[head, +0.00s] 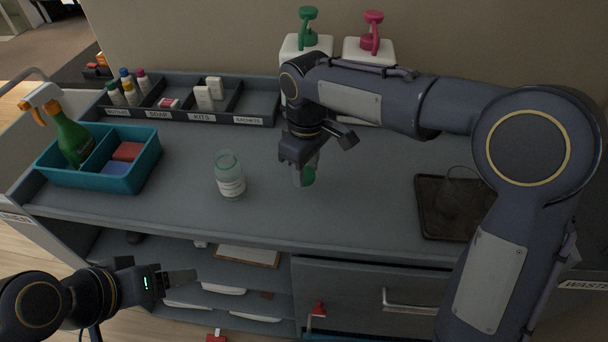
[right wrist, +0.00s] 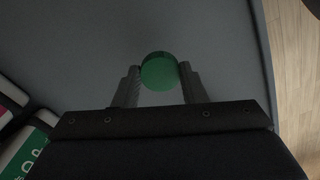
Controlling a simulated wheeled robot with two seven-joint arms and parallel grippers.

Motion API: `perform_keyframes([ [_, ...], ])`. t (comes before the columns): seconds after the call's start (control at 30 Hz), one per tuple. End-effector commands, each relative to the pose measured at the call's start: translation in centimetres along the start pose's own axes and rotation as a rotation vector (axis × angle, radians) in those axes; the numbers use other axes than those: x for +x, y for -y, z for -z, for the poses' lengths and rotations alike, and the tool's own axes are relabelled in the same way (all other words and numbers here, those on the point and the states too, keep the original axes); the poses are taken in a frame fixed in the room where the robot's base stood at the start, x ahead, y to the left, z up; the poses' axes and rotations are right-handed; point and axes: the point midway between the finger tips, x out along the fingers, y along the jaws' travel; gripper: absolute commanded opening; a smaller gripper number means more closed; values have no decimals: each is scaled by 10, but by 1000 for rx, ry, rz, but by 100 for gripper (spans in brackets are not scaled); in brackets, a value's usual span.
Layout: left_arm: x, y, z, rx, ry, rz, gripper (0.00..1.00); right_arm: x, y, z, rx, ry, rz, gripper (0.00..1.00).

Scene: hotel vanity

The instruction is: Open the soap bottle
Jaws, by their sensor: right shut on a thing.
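The soap bottle (head: 230,184), clear glass with a white label, stands upright on the grey counter, and no cap shows on its mouth. My right gripper (head: 304,175) is to the right of the bottle, pointing down and shut on a round green cap (head: 309,176). In the right wrist view the green cap (right wrist: 159,71) sits between the two fingertips, apart from any bottle. My left gripper (head: 180,277) is at the lower left, in front of the counter, away from the bottle. Its fingers are seen side-on, so their opening cannot be told.
A teal caddy (head: 150,170) with a green spray bottle (head: 70,137) stands at the left. A labelled black organizer (head: 185,115) and two pump dispensers (head: 306,44) are at the back. A dark tray (head: 428,222) with a glass is at the right. The counter around the bottle is clear.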

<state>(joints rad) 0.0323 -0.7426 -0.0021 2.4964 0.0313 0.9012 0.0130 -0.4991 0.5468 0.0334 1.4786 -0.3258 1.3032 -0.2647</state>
Motion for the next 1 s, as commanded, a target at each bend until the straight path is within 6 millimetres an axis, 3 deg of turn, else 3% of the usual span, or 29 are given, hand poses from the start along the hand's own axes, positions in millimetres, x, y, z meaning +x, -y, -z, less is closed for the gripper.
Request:
perform_keyframes([
  [0.37,-1,0,0,0,0,0,70,40,-7,7,0,2,0,10],
  [0.8,2,1,-1,0,0,0,70,48,-7,7,0,0,0,10],
  [0.83,1,0,0,0,0,0,70,46,-7,7,0,0,-1,42],
  [1.0,1,0,0,0,0,0,70,46,-7,7,0,0,0,59],
])
